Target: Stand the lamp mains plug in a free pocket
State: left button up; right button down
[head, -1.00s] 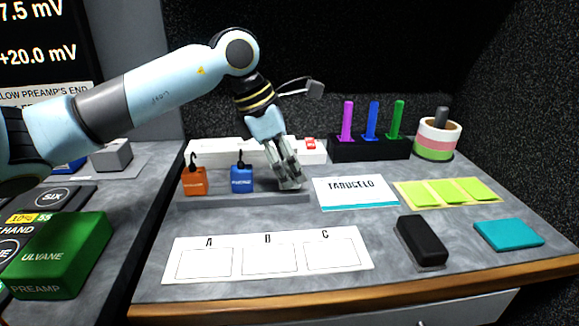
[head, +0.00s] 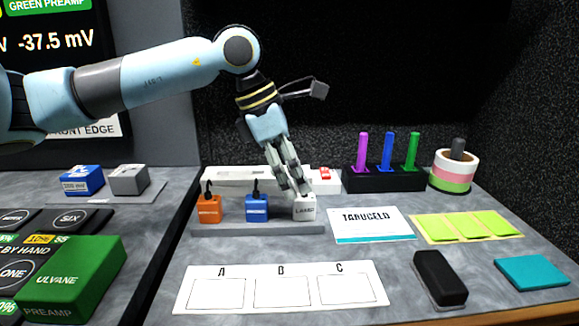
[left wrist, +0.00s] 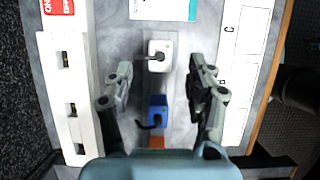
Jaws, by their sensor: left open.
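The white lamp mains plug (head: 304,208), lettered on its front, stands at the right end of the grey rail (head: 230,230), beside the blue plug (head: 256,208) and orange plug (head: 209,209). My left gripper (head: 295,184) is just above the white plug and partly hides its top. In the left wrist view the fingers (left wrist: 160,88) are wide apart and empty between them. The white plug (left wrist: 159,56) shows below and beyond the fingertips, with a dark stub on top; the blue plug (left wrist: 157,110) is nearer the palm. The pocket under the white plug is hidden.
A white power strip (head: 235,176) with a red switch runs behind the rail. A card marked A, B, C (head: 282,289) lies in front. A lettered card (head: 372,225), black block (head: 440,278), sticky notes and teal pad lie to the right.

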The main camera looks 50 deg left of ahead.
pick_arm(q)
jog(key=shift+v, duration=1)
